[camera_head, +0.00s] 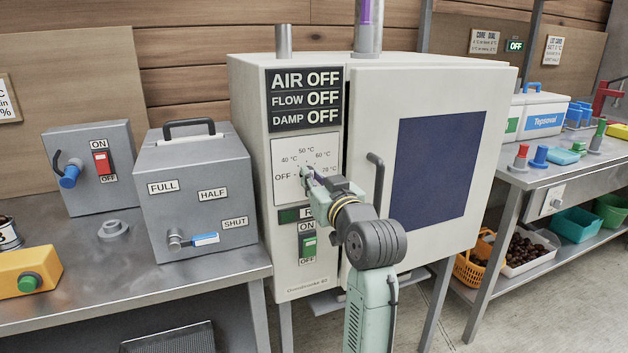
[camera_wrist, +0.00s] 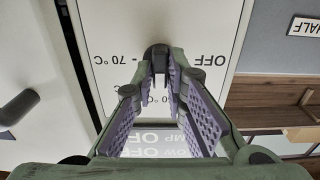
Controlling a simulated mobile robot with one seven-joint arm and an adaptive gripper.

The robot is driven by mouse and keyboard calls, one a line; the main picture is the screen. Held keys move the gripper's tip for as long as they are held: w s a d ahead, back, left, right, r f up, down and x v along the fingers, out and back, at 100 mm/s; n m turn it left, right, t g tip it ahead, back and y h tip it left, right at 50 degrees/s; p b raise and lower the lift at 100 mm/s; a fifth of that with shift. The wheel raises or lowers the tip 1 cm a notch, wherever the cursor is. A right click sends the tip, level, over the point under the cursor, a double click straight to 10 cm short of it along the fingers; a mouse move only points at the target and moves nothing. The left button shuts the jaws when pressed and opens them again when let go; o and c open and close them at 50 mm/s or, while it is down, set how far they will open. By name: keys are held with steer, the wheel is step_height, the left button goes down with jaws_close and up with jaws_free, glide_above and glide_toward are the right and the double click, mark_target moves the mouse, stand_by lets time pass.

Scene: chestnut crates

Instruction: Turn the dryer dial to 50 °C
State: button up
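The dryer (camera_head: 430,90) is a pale cabinet with a white dial panel (camera_head: 284,193) on its front left. The panel is marked OFF, 40, 50, 60 and 70 °C. The dial (camera_head: 304,172) is small and largely hidden by my gripper (camera_head: 314,176), which reaches it from the lower right. The wrist view is upside down. There the fingers of my gripper (camera_wrist: 161,75) stand apart with purple pads, their tips close to a dark knob-like part. I cannot tell whether they press on it. The dial's pointing direction is unclear.
The dryer's display (camera_head: 305,98) reads AIR OFF, FLOW OFF, DAMP OFF. A green ON/OFF switch (camera_head: 308,245) sits below the panel. The door handle (camera_head: 377,182) sticks out close to my arm. A grey box (camera_head: 195,200) with a FULL/HALF/SHUT lever stands to the left.

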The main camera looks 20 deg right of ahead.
steer(key=o, duration=0.4)
steer(key=s, duration=1.2)
steer(key=shift+d, duration=0.2)
